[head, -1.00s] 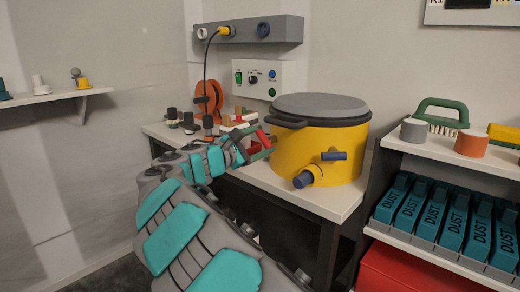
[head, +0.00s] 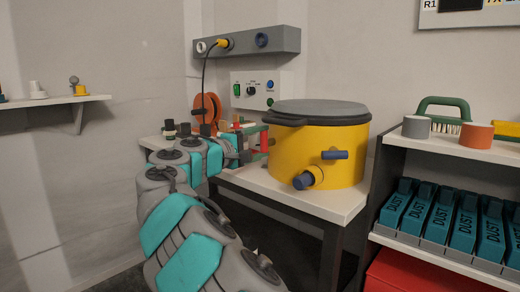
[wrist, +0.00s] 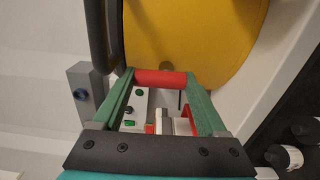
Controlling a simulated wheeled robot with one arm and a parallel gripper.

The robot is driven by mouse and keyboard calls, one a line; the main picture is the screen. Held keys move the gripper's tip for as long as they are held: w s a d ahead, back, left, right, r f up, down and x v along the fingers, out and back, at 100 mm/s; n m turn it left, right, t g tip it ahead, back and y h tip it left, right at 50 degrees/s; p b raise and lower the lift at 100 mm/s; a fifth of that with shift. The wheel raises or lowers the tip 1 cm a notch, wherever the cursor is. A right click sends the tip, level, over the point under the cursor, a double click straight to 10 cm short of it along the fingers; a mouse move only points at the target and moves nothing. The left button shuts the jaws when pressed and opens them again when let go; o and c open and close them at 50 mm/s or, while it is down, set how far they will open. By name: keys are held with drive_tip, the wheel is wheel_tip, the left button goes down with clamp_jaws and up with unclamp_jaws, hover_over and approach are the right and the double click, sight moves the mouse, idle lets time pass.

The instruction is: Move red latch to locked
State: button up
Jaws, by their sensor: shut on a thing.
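The red latch (head: 264,143) is at the left side of the yellow drum (head: 318,160), partly hidden by my gripper and arm in the head view. In the wrist view the red latch (wrist: 160,77) is a short red bar lying crosswise between the green fingertips, in front of the yellow drum wall (wrist: 195,35). My gripper (wrist: 160,80) is shut on the bar, with a finger at each end. In the head view my gripper (head: 252,143) reaches the drum's left side from the left. The latch's mount is mostly hidden.
An orange reel (head: 206,108) and small bottles stand behind my arm. A shelf of dust boxes (head: 440,212) is at right.

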drive_tip(key=shift+f+m, duration=0.1)
drive_tip(key=shift+m, duration=0.2)
drive_tip(key=o, duration=1.3)
